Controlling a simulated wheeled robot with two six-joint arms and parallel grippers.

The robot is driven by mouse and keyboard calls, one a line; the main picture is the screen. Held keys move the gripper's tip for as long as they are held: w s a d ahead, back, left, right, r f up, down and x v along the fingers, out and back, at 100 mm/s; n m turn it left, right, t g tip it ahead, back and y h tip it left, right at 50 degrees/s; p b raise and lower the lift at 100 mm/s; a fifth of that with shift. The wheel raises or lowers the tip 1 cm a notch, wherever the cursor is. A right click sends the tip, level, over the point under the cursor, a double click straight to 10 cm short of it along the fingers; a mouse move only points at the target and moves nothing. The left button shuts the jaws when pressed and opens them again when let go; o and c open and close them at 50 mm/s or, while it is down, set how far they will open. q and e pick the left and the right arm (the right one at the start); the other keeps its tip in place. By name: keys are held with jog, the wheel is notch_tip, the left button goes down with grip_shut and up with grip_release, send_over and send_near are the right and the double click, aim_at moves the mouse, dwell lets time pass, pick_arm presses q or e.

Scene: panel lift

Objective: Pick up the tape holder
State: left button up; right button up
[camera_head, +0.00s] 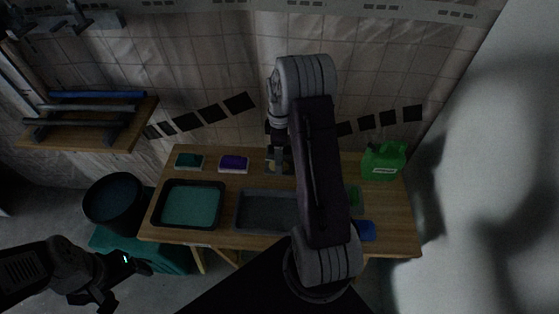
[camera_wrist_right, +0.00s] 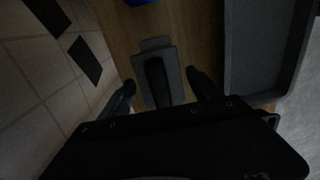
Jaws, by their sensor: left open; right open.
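A grey flat piece with a dark bar along its middle, which looks like the tape holder (camera_wrist_right: 153,67), lies on the wooden table (camera_wrist_right: 190,35) in the right wrist view. My right gripper (camera_wrist_right: 160,82) is open, with one finger on each side of this piece and a gap visible on both sides. In the head view my right gripper (camera_head: 277,158) is over the back middle of the table, and the piece is hard to make out there. My left gripper (camera_head: 124,282) is open and empty, in front of the table at the lower left.
A teal-filled tray (camera_head: 190,205) and a grey tray (camera_head: 265,211) sit on the table. Teal (camera_head: 189,161) and purple (camera_head: 234,163) boxes stand behind. A green canister (camera_head: 383,161) and a blue item (camera_head: 365,231) are at right. A dark bucket (camera_head: 114,202) stands left.

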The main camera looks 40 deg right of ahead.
notch_tip(320, 180, down, 3)
jog(key=shift+w+r, duration=0.1)
jog(key=c, duration=1.5)
jog(key=shift+r, duration=0.15)
jog(key=shift+r, duration=0.4)
notch_tip(320, 180, up, 3)
jog(key=shift+f, duration=0.1)
jog(key=s+d+r, duration=0.1)
jog(key=s+r, duration=0.1)
jog(key=s, duration=0.1)
jog(key=s+d+r, duration=0.2)
jog(key=s, duration=0.2)
jog(key=s+d+r+p, duration=0.1)
jog(key=s+d+r, duration=0.1)
jog(key=s+r, duration=0.1)
jog(key=shift+s+d+r, duration=0.1)
jog(key=shift+s, duration=0.15)
